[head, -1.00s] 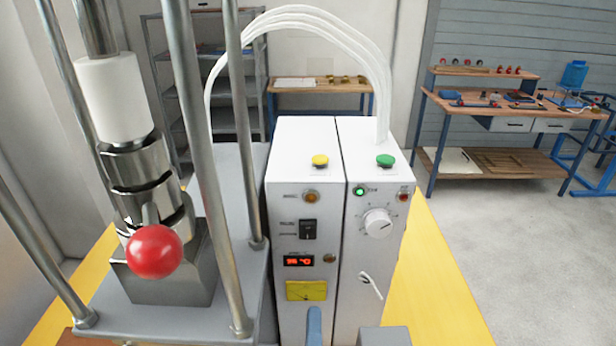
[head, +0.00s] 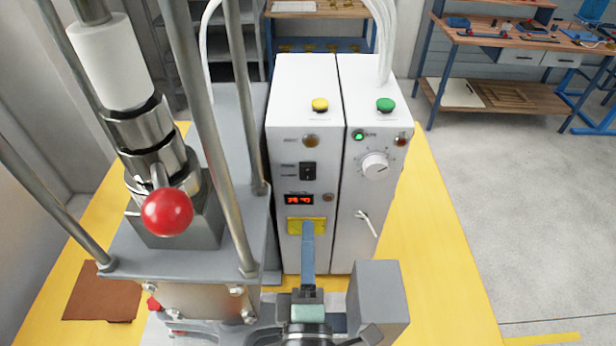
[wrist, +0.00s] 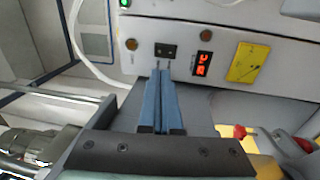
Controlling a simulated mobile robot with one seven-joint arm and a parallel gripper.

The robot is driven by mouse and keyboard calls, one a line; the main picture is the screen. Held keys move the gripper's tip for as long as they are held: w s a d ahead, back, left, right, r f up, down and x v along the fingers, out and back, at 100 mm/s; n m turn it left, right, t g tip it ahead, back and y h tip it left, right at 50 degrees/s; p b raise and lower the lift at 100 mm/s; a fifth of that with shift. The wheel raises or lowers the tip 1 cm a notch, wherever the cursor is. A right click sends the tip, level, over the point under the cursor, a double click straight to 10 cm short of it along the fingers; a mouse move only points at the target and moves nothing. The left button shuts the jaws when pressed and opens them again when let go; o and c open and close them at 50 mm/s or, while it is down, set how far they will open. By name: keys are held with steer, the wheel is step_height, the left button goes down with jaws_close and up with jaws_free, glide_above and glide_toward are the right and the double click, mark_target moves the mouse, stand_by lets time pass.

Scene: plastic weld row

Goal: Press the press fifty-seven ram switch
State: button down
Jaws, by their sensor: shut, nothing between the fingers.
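A white control cabinet in two parts (head: 308,130) stands beside the press. Its left front carries a black rocker switch (head: 308,171), a red lit display (head: 299,199) and a yellow plate (head: 293,226). A yellow button (head: 320,105) and a green button (head: 385,105) sit on top. The labels are too small to read, so I cannot tell which is the ram switch. My gripper (head: 308,224) is shut and empty, its blue fingers overlapping the yellow plate. In the wrist view the fingertips (wrist: 162,68) point at the rocker switch (wrist: 165,51); contact cannot be told.
The press, with steel columns (head: 205,130) and a red ball knob (head: 167,211), stands close on the left. A dial (head: 374,165) and small lever (head: 368,224) are on the right cabinet. A workbench (head: 520,45) stands far right. The grey floor (head: 520,210) is clear.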

mark_target(308, 171)
steer(key=w, duration=0.3)
steer(key=w+p, duration=0.1)
steer(key=w, duration=0.2)
steer(key=w+r+p, duration=0.1)
steer(key=w, duration=0.3)
steer(key=shift+r, duration=0.1)
